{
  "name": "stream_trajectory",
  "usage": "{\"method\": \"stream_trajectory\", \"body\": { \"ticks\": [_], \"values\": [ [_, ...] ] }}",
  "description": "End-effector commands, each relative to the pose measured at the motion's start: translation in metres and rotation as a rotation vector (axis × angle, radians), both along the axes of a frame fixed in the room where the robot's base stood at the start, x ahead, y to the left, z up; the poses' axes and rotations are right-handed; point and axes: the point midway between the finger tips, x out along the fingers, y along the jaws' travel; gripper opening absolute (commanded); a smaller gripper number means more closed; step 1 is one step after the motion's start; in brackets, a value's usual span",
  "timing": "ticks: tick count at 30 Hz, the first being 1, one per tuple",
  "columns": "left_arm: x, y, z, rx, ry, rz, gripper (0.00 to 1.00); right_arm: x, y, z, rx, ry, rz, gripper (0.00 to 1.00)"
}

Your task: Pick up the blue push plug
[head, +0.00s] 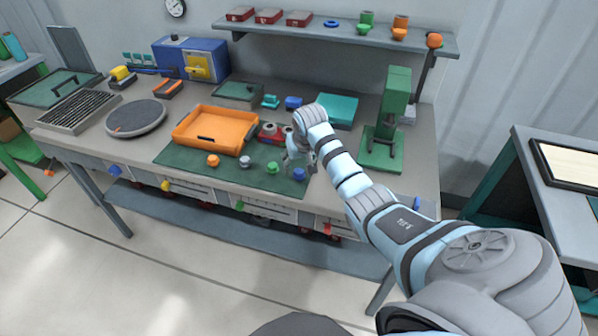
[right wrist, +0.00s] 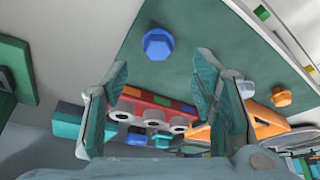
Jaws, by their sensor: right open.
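The blue push plug (head: 298,174) stands on the green mat near the bench's front edge, at the right end of a row of small plugs. My left gripper does not show.
Green (head: 272,167), grey (head: 245,161) and orange (head: 212,160) plugs stand left of the blue one. Behind them are an orange tray (head: 185,128) and a red block with grey rings (right wrist: 143,101). A green press (head: 381,160) stands to the right.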

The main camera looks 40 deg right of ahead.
Motion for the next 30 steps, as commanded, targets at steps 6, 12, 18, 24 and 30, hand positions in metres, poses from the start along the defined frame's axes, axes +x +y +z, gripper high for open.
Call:
{"method": "stream_trajectory", "body": {
  "ticks": [6,12,18,24,30],
  "values": [
    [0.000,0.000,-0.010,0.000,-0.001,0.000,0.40,0.008,-0.006,-0.040,0.002,0.003,-0.001,0.53],
    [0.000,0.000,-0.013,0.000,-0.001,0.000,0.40,0.013,-0.008,-0.052,-0.001,0.001,0.001,0.53],
    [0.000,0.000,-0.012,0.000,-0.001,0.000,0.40,0.013,-0.008,-0.050,-0.001,0.001,0.001,0.36],
    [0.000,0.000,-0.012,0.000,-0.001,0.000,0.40,0.013,-0.008,-0.050,-0.001,0.001,0.001,0.13],
    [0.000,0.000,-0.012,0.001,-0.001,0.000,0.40,0.013,-0.008,-0.050,-0.001,0.001,0.001,0.13]
  ]
}}
